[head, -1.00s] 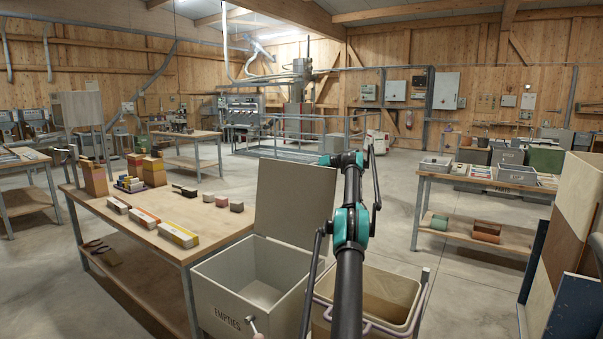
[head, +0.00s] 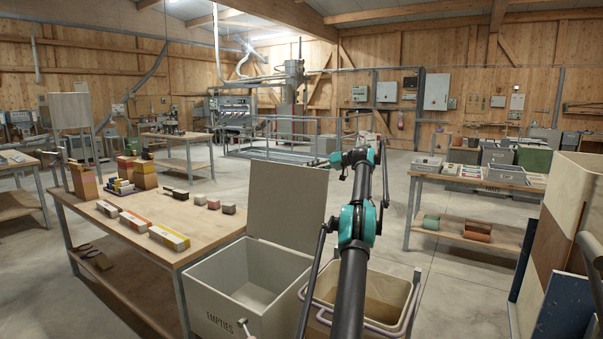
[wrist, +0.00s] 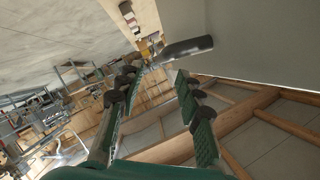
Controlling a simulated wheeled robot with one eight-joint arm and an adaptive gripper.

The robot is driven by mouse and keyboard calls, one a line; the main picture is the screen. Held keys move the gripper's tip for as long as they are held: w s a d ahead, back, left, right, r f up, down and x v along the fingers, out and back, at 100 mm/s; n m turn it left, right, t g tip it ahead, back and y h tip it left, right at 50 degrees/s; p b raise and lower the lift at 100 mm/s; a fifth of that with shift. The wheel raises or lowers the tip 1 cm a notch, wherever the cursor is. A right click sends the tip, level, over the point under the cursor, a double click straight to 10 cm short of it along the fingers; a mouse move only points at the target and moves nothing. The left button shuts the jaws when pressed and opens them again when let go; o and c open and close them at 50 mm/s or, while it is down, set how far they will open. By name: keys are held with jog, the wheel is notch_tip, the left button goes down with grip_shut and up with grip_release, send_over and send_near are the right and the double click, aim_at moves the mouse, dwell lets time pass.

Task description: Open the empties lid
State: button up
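The grey empties bin (head: 226,318), lettered EMPTIES, stands in the front middle. Its lid (head: 288,208) stands upright at the back of the bin, and the pale inside is visible and looks empty. In the wrist view my gripper (wrist: 156,75) has its two green-padded fingers apart with nothing between them. A dark rounded bar (wrist: 188,47) lies just beyond the fingertips, beside a large grey panel (wrist: 265,40) that looks like the lid. I cannot tell whether the fingers touch the bar. In the head view my arm hides most of the gripper.
An open beige bin (head: 385,312) stands right of the empties bin, partly behind my arm. A wooden table (head: 130,225) with coloured blocks is at the left. Another table (head: 470,179) with trays is at the right. Tall boards (head: 560,230) stand at the right edge.

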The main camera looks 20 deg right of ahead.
jog(key=v, duration=0.3)
jog(key=shift+s, duration=0.1)
jog(key=shift+d, duration=0.15)
dwell(0.4)
